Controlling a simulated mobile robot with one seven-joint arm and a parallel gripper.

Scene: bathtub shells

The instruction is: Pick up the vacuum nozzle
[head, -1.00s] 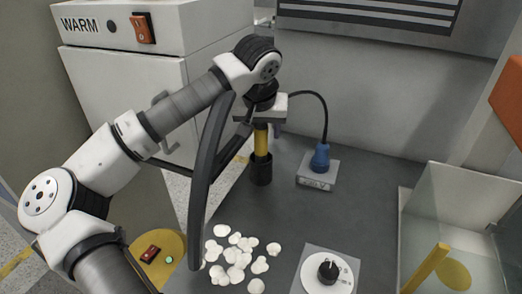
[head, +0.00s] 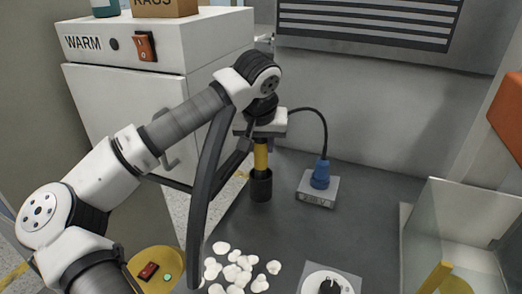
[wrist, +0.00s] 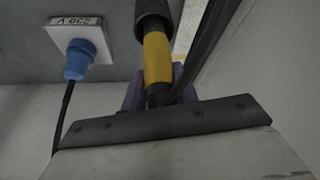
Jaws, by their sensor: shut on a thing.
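The vacuum nozzle (head: 261,158) is an upright tube with a yellow band and a black lower end, near the back of the dark worktop. My gripper (head: 262,134) is above it and shut on its upper part. In the wrist view my gripper's fingers (wrist: 156,92) are at either side of the tube, and the nozzle (wrist: 157,60) points away from the camera. A black hose (head: 207,170) hangs in an arc in front of my arm. I cannot tell whether the nozzle's lower end touches the worktop.
A blue plug (head: 321,174) on a grey socket box (head: 318,190) stands right of the nozzle, its cable arching up left. White shells (head: 238,268) lie in front. A glass-walled bin (head: 455,225) is at right, a white cabinet (head: 130,100) at left.

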